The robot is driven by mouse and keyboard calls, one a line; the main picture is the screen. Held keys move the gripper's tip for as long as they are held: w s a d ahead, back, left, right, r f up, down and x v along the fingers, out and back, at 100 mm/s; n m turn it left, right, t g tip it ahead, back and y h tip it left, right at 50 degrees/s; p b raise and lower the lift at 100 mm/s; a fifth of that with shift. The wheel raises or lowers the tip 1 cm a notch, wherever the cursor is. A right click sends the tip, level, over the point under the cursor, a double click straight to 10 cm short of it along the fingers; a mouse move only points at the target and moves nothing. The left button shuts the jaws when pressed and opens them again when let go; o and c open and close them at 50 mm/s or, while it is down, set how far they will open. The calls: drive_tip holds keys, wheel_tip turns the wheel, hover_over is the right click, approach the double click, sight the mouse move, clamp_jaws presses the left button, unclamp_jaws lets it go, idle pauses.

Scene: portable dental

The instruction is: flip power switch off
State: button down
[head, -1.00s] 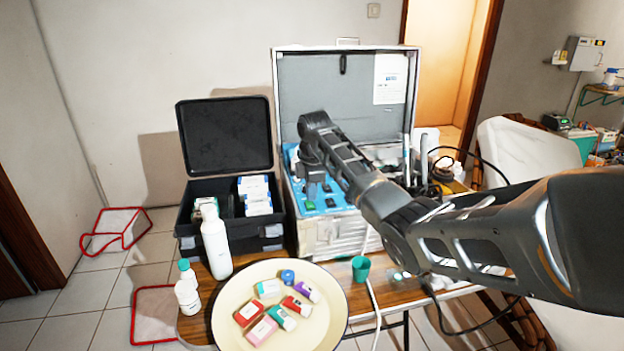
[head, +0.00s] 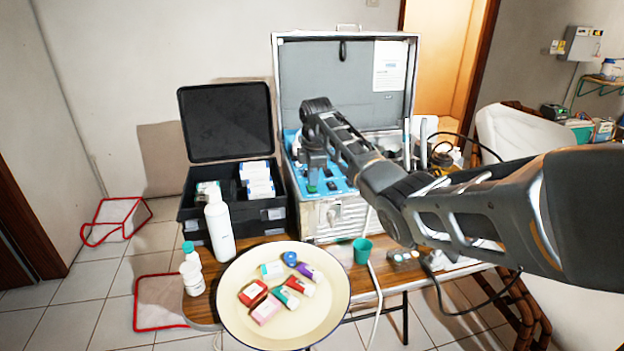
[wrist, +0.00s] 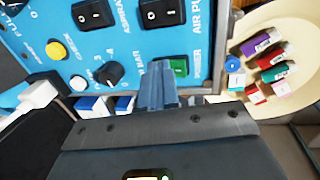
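In the head view my gripper (head: 314,183) points down at the front of the panel in the open metal case (head: 345,215). The switch's rocker position is unclear.
Black rocker switches (wrist: 160,12) and a black knob (wrist: 108,74) are close by on the panel. A cream plate (head: 232,300) with small boxes, a white bottle (head: 218,228) and a green cup (head: 362,250) stand in front. A black case (head: 262,218) stands left.

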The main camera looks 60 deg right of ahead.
drive_tip(key=shift+s+a+f+p, duration=0.35)
drive_tip(key=shift+s+a+p, duration=0.35)
drive_tip(key=shift+p, duration=0.45)
drive_tip(key=shift+w, duration=0.15)
